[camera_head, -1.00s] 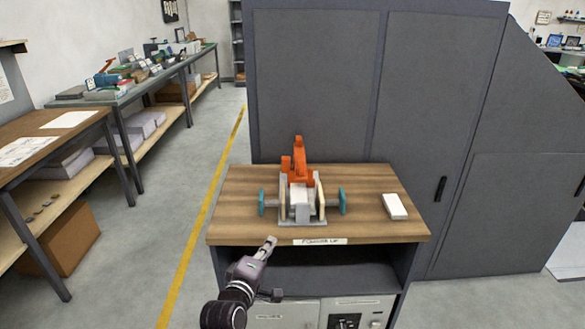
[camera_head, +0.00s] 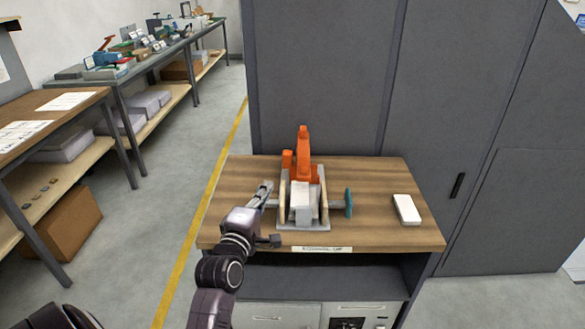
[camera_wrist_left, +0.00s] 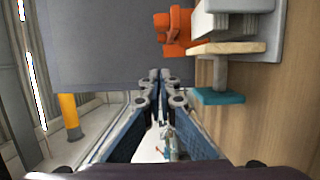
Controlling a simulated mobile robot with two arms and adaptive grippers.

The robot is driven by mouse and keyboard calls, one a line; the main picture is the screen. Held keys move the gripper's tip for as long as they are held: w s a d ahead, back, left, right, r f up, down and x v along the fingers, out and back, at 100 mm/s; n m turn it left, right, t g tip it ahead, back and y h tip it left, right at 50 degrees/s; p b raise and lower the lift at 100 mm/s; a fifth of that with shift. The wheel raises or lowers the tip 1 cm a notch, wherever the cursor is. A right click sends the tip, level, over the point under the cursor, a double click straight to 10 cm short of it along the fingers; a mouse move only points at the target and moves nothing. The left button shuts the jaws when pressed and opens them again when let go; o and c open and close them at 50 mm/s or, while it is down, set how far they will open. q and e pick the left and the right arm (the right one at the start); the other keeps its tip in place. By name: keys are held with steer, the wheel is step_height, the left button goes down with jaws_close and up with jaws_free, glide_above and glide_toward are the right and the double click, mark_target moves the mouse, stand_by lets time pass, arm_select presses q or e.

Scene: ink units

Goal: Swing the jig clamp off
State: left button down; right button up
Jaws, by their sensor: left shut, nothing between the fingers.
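The jig (camera_head: 299,224) stands on the wooden bench top, with pale wooden side plates around a light grey block (camera_head: 301,200). The orange jig clamp (camera_head: 303,145) rises upright at its back, and it also shows at the top of the left wrist view (camera_wrist_left: 177,28). A teal knob (camera_head: 348,203) sticks out on the right; the left teal knob shows in the wrist view (camera_wrist_left: 217,97) but is hidden behind my gripper in the head view. My left gripper (camera_head: 267,187) is shut and empty beside the jig's left side. My right gripper is not in view.
A white block (camera_head: 407,209) lies on the bench (camera_head: 378,235) to the right of the jig. A tall grey cabinet (camera_head: 325,80) stands close behind the bench. The bench top left of my gripper is bare. Other workbenches (camera_head: 60,115) stand at the left.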

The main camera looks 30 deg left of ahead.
arm_select(q)
steer(key=p+x, duration=0.1)
steer(key=x, duration=0.5)
steer(key=shift+w+a+r, duration=0.1)
steer(key=shift+w, duration=0.05)
steer(key=w, duration=0.2)
steer(key=w+d+p, duration=0.1)
steer(key=w+d, duration=0.1)
steer(key=w, duration=0.1)
steer(key=shift+w+d, duration=0.15)
steer(key=shift+w, duration=0.25)
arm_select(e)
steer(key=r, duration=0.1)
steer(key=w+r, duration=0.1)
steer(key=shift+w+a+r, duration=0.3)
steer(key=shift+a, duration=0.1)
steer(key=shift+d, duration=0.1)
arm_select(q)
steer(key=shift+p, duration=0.3)
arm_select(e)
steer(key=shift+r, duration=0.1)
